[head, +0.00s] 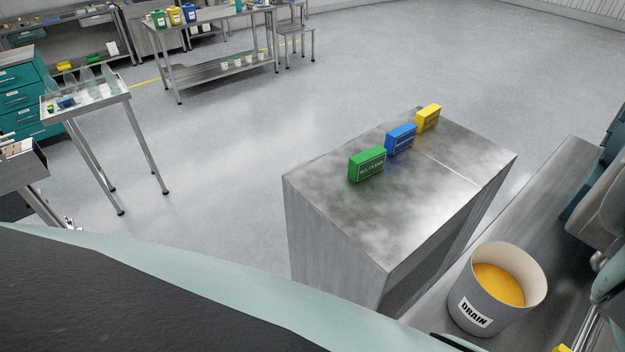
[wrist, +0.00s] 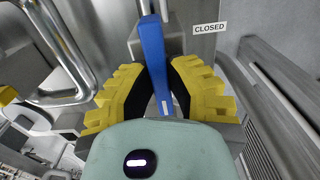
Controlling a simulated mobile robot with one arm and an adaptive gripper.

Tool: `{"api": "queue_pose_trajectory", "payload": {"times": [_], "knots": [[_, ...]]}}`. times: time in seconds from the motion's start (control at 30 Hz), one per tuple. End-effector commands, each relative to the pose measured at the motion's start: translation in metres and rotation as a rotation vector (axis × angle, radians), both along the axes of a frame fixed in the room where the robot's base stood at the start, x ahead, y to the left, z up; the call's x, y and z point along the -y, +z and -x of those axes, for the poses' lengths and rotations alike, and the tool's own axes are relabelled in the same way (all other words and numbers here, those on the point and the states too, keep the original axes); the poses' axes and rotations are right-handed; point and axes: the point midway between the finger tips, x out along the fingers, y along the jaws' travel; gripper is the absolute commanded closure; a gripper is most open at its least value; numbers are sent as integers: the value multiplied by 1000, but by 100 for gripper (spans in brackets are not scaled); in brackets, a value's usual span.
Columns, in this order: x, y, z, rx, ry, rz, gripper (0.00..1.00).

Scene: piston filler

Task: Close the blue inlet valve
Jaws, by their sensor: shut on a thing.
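The blue inlet valve shows in the wrist view as a long blue handle (wrist: 152,48) that runs almost straight up the picture, in front of a metal fitting. My gripper (wrist: 160,82), with yellow ridged fingers, is shut on this handle, one finger on each side. A white label reading CLOSED (wrist: 209,28) is on the metal surface to the right of the handle, which stands apart from it. The head view does not show the valve.
Bent steel pipes (wrist: 75,60) are left of my gripper in the wrist view. In the head view, a bucket labelled DRAIN (head: 480,310) holds orange liquid beside a metal cabinet (head: 335,210). Green, blue and yellow boxes (head: 400,137) stand on the cabinet. Open floor (head: 230,150) lies beyond.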

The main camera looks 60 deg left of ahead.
Motion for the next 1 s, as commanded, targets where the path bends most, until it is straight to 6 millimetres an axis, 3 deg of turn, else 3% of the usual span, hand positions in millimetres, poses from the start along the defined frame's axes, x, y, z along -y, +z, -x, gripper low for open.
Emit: {"api": "queue_pose_trajectory", "payload": {"times": [0.47, 1.0], "knots": [[-2, -5, -2, 2, 62, -2, 100], [-1, -5, -2, 1, 494, 3, 100]]}}
